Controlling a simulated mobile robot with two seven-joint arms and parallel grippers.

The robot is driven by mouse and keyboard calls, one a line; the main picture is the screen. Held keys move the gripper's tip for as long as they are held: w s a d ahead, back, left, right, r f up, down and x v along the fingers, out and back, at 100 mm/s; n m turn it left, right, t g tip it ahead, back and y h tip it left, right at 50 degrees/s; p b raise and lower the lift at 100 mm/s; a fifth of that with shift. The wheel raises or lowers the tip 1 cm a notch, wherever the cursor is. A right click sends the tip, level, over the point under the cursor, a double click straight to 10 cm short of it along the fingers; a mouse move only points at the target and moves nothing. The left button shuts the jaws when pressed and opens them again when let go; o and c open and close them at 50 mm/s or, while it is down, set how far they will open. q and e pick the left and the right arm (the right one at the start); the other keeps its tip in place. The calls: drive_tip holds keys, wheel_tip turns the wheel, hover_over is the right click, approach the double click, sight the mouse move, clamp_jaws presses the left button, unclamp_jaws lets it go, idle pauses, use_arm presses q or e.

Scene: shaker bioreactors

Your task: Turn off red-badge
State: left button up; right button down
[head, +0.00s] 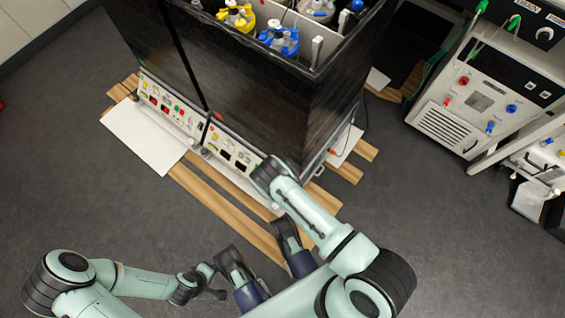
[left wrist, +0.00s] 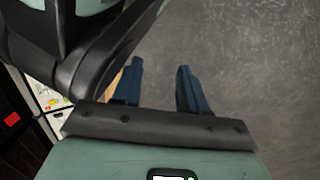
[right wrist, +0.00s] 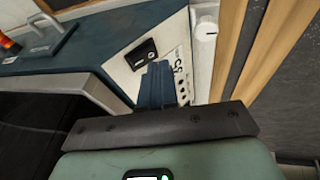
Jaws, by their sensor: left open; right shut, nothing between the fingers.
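In the head view, a left control panel (head: 170,105) with small red, yellow and green marks and a right control panel (head: 235,152) with dark switches run along the foot of a black cabinet. I cannot tell which mark is the red badge. My right gripper (right wrist: 157,72) is shut and empty, close to a pale panel (right wrist: 182,72) with a black switch-like part (right wrist: 141,54); contact is unclear. My left gripper (left wrist: 158,85) is open and empty above the floor.
The black cabinet (head: 250,95) holds vessels with yellow and blue tops. Wooden slats (head: 215,200) and a white sheet (head: 143,132) lie on the floor by it. A white instrument (head: 480,95) stands at right.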

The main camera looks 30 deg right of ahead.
use_arm(q)
drive_tip(key=shift+s+a+f+g, duration=0.1)
drive_tip(key=shift+s+f+g, duration=0.2)
drive_tip(key=shift+s+f, duration=0.3)
use_arm(e)
drive_tip(key=shift+w+d+f, duration=0.2)
drive_tip(key=shift+d+f, duration=0.25)
drive_tip(key=shift+f, duration=0.15)
use_arm(q)
drive_tip(key=shift+s+r, duration=0.1)
use_arm(e)
drive_tip(key=shift+f+b, duration=0.3)
drive_tip(key=shift+b, duration=0.1)
use_arm(q)
drive_tip(key=shift+s+f, duration=0.2)
drive_tip(key=shift+s, duration=0.1)
use_arm(e)
drive_tip(key=shift+r, duration=0.1)
use_arm(q)
drive_tip(key=shift+r, duration=0.15)
use_arm(e)
drive_tip(key=shift+r, duration=0.15)
drive_tip(key=shift+r+p, duration=0.7)
drive_tip(key=shift+p, duration=0.05)
use_arm(q)
drive_tip(key=shift+r, duration=0.55)
